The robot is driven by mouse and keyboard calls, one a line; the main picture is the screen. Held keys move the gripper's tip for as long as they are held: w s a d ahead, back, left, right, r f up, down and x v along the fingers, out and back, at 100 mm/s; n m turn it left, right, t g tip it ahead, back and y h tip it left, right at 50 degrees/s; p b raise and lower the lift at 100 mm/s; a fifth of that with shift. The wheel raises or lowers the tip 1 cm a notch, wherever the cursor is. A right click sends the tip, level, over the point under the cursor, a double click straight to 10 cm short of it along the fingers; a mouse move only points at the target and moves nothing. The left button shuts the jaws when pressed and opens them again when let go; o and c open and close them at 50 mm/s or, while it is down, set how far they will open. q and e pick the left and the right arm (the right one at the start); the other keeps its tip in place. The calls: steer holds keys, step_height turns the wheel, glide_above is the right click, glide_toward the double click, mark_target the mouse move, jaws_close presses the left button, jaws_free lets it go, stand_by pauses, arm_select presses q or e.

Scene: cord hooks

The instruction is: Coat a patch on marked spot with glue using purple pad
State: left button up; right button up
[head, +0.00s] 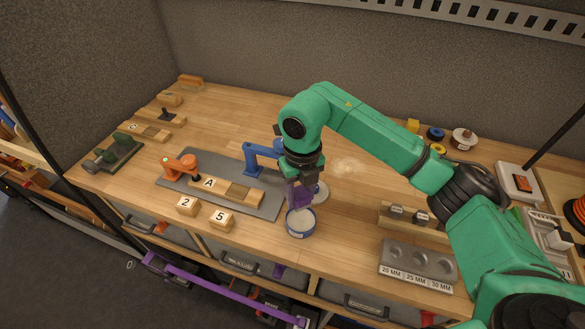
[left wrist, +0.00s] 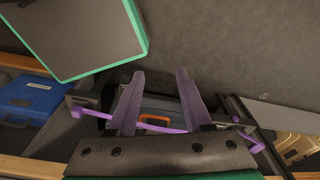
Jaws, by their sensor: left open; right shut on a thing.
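My right gripper (head: 300,197) points down just above a round pot (head: 300,233) with a blue rim and white contents. It is shut on what looks like the purple pad; the pad is hard to tell from the purple fingers. Whether it touches the white contents cannot be told. A wooden board marked A (head: 210,183) lies on a grey mat (head: 262,209), with darker brown patches (head: 239,191) near its right end. My left gripper (left wrist: 160,78) is open and empty in the left wrist view, over the area in front of the bench.
An orange clamp (head: 182,165) and a blue clamp (head: 262,152) stand by the board. Blocks marked 2 (head: 187,205) and 5 (head: 221,218) sit in front. A grey tray with hollows (head: 418,263) is at right. A purple rail (head: 225,288) runs below the bench edge.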

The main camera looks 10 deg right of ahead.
mark_target(303, 207)
steer(key=shift+w+f, duration=0.1)
steer(key=shift+w, duration=0.3)
steer(key=shift+s+d+f, duration=0.1)
steer(key=shift+s+f, duration=0.05)
steer(key=shift+s, duration=0.1)
steer(key=shift+s+f+b, duration=1.15)
steer(key=shift+b, duration=0.05)
steer(key=shift+w+f+b, duration=0.25)
steer(key=shift+f+b, duration=0.05)
steer(key=shift+f, duration=0.3)
steer(key=shift+w+f+b, duration=0.25)
steer(key=shift+f, duration=0.3)
steer(key=shift+w+f, duration=0.15)
steer(key=shift+f, duration=0.05)
steer(key=shift+r, duration=0.1)
steer(key=shift+s, duration=0.25)
arm_select(q)
steer(key=f, duration=0.1)
steer(key=s+f, duration=0.2)
steer(key=shift+a+f, duration=0.2)
arm_select(e)
steer(key=shift+w, duration=0.1)
